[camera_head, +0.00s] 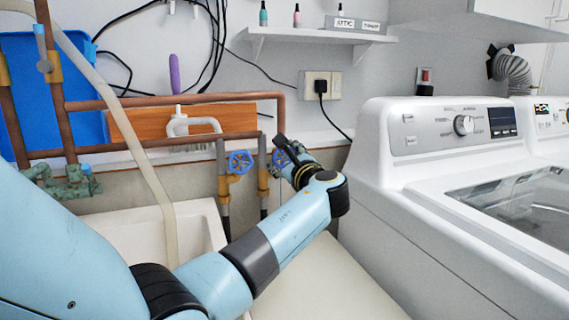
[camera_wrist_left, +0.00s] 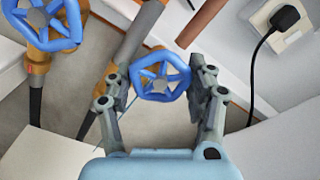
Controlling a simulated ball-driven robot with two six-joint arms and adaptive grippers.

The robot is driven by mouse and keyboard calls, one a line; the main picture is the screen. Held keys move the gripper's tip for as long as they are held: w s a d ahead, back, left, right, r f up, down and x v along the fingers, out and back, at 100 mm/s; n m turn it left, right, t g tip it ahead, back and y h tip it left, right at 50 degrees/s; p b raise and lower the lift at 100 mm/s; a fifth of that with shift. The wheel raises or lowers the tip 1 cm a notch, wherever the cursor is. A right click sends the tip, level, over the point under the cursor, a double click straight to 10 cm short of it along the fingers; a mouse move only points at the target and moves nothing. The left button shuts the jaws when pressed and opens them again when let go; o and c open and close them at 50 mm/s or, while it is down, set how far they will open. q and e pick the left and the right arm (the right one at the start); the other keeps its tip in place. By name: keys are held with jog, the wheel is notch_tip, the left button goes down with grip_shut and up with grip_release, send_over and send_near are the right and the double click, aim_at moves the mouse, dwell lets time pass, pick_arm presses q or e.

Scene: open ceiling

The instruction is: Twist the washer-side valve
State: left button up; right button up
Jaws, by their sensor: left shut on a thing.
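Two blue hand-wheel valves sit on the copper pipes by the wall. The washer-side valve (camera_head: 281,159) is the right one, nearer the washer, and my left gripper partly hides it in the head view. In the left wrist view its spoked wheel (camera_wrist_left: 161,84) lies between the two fingers. My left gripper (camera_wrist_left: 156,76) is shut on this wheel, one finger on each side of the rim. The other blue valve (camera_head: 240,162) is just to the left; it also shows in the left wrist view (camera_wrist_left: 42,24). My right gripper is not in view.
The white washer (camera_head: 378,168) stands close on the right. A white sink (camera_head: 130,228) is at the left, with a pale hose (camera_head: 143,155) crossing over it. A black plug and cord (camera_head: 321,88) hang from the outlet. A shelf (camera_head: 300,34) is above.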

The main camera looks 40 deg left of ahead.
pick_arm(q)
jog(key=shift+n, duration=0.3)
jog(key=shift+f, duration=0.1)
jog(key=o, duration=1.2)
jog(key=shift+c, duration=0.2)
jog(key=shift+d, duration=0.1)
jog(key=v, duration=0.7)
jog(key=shift+s+d, duration=0.15)
jog(key=shift+d, duration=0.05)
